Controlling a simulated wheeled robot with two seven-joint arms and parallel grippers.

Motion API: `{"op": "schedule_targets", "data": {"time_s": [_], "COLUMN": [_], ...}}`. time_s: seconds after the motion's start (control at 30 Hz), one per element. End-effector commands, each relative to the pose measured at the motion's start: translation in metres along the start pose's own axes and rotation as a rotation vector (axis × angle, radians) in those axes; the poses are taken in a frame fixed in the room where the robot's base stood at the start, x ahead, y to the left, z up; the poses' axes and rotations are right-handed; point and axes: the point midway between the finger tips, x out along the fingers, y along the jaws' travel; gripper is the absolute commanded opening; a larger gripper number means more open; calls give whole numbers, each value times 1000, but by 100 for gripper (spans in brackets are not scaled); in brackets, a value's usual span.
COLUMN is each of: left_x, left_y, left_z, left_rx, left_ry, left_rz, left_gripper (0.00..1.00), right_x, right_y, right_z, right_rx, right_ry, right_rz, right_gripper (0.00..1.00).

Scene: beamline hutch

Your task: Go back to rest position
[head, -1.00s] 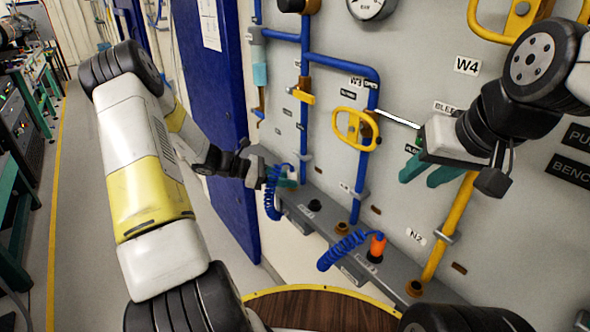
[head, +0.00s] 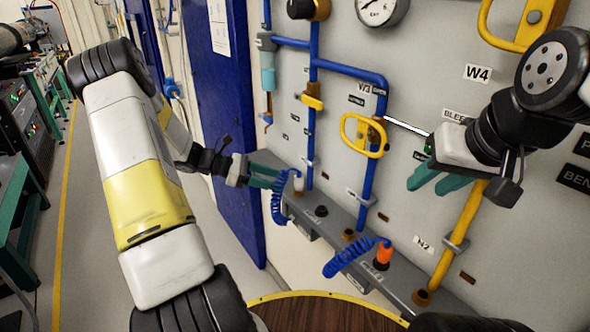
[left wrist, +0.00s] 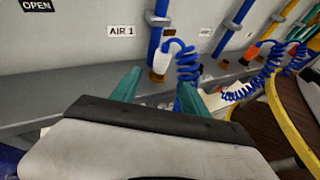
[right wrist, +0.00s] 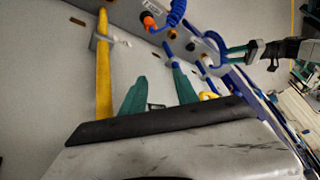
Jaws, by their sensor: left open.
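My left gripper (head: 268,175) has green fingers and stands at the rail on the wall panel, left of the blue coiled hose (head: 279,198). Its fingertips are close to that hose in the head view; I cannot tell whether they touch. In the left wrist view the fingers (left wrist: 157,92) are apart, with the coiled hose (left wrist: 187,62) beyond the right finger and nothing clearly held. My right gripper (head: 440,182) is raised in front of the panel beside the yellow pipe (head: 462,215). Its green fingers (right wrist: 157,92) are apart with nothing between them.
A grey rail (head: 330,232) carries ports and a second blue hose with an orange plug (head: 383,252). A yellow valve handle (head: 362,135) and blue pipes stand out from the panel. A round wooden top (head: 320,312) is in front. Floor (head: 90,220) is clear at left.

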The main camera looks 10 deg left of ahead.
Motion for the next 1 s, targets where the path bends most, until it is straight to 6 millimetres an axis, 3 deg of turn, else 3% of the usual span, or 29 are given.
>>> {"op": "schedule_targets", "data": {"time_s": [0.17, 0.27, 0.6, 1.0], "left_x": [-3, -1, -12, -50], "left_y": [-12, -31, -115, -205], "left_z": [21, 45, 122, 176], "left_rx": [93, 222, 778, 1446], "left_ry": [60, 144, 455, 754], "left_rz": [-40, -96, -299, -471], "left_gripper": [53, 53, 53, 53], "right_x": [0, 0, 0, 0], "right_y": [0, 0, 0, 0], "right_z": [0, 0, 0, 0], "right_rx": [0, 0, 0, 0], "right_ry": [0, 0, 0, 0], "right_rz": [0, 0, 0, 0], "right_gripper": [36, 36, 36, 36]}}
